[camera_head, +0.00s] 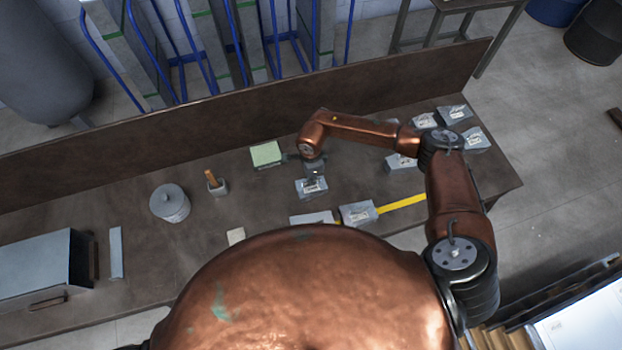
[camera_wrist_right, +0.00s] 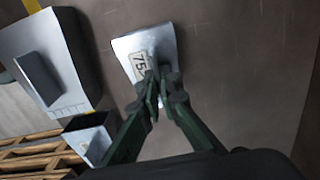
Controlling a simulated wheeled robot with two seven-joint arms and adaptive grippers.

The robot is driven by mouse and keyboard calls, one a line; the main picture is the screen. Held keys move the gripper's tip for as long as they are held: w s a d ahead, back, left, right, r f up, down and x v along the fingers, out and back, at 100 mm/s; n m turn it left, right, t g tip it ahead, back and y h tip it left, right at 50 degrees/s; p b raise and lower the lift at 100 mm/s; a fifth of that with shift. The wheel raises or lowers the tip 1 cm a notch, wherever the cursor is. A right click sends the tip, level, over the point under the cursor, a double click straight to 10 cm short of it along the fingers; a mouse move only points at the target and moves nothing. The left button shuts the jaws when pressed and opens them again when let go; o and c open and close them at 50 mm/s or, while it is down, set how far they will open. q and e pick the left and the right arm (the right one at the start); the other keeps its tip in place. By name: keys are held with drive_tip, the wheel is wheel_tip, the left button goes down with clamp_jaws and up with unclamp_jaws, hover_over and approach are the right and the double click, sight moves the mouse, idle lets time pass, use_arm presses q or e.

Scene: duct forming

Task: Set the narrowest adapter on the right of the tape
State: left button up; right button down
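A yellow tape strip (camera_head: 402,202) runs across the right part of the table, and its end shows in the wrist view (camera_wrist_right: 31,5). My right gripper (camera_head: 314,170) is over a grey sheet-metal adapter (camera_head: 312,188) to the left of the tape. In the wrist view the fingers (camera_wrist_right: 157,84) are close together on this adapter (camera_wrist_right: 135,47), labelled 75, with a pale part between them. Whether it is clear of the table is hard to tell. Another adapter (camera_head: 358,213) lies over the tape, and one (camera_head: 312,218) lies to its left. My left gripper is out of view.
More labelled adapters (camera_head: 474,139) lie at the table's right end, one (camera_head: 400,163) near my forearm. A green-topped box (camera_head: 266,154), a brush in a cup (camera_head: 217,184) and a lidded can (camera_head: 170,203) stand left. A raised board (camera_head: 240,113) edges the table's back.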

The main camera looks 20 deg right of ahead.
wheel_tip(320, 180, up, 9)
drive_tip(key=p, duration=0.4)
drive_tip(key=shift+f, duration=0.2)
